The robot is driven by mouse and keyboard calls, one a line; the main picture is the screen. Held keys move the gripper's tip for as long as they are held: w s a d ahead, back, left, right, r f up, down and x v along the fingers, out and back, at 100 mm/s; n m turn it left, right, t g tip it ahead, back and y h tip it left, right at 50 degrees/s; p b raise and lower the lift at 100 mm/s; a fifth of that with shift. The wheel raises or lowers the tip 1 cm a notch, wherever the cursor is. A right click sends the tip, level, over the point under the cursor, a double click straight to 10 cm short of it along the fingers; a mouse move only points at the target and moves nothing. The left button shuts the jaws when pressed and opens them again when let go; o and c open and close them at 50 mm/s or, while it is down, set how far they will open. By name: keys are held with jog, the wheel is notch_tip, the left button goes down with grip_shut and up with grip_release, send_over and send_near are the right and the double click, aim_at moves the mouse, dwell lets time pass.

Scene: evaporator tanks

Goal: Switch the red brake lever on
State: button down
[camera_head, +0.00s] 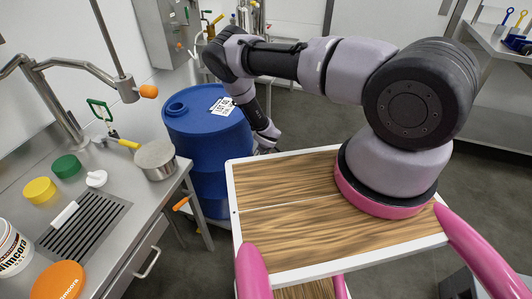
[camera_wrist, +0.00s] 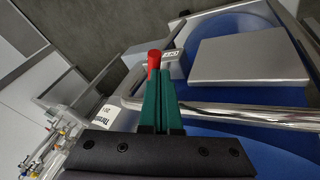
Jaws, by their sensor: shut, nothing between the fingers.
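A red lever end (camera_wrist: 154,60), a short rounded red piece, shows in the wrist view just beyond the tips of my gripper (camera_wrist: 155,82). The gripper's green fingers are shut together with nothing between them. The fingertips overlap the lower part of the red piece in the picture; I cannot tell whether they touch it. The rest of the lever and its mount are hidden behind the fingers. In the head view my gripper (camera_head: 267,140) is low beside the blue barrel, and the red lever does not show there.
In the wrist view a chrome rail (camera_wrist: 235,116) crosses behind the fingers, near a grey box (camera_wrist: 238,55) and blue surfaces. In the head view a blue barrel (camera_head: 205,135) stands by a steel sink counter (camera_head: 115,205) holding a pot (camera_head: 155,160). Grey floor shows beyond.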

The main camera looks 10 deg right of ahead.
jog(key=shift+d+n, duration=0.2)
jog(key=shift+n, duration=0.1)
jog(key=d+n+y, duration=0.1)
jog(key=w+d+n+y, duration=0.1)
jog(key=n, duration=0.1)
jog(key=shift+d+n, duration=0.1)
jog(key=shift+n, duration=0.2)
jog(key=shift+w+d+n+g+y, duration=0.2)
jog(key=shift+w+d+n+y, duration=0.35)
jog(key=shift+w+n, duration=0.3)
jog(key=shift+w+d+n+g+y, duration=0.2)
jog(key=shift+w+d+n+y, duration=0.15)
jog(key=shift+w+d+n, duration=0.45)
jog(key=shift+s+a, duration=0.15)
jog(key=shift+s, duration=0.05)
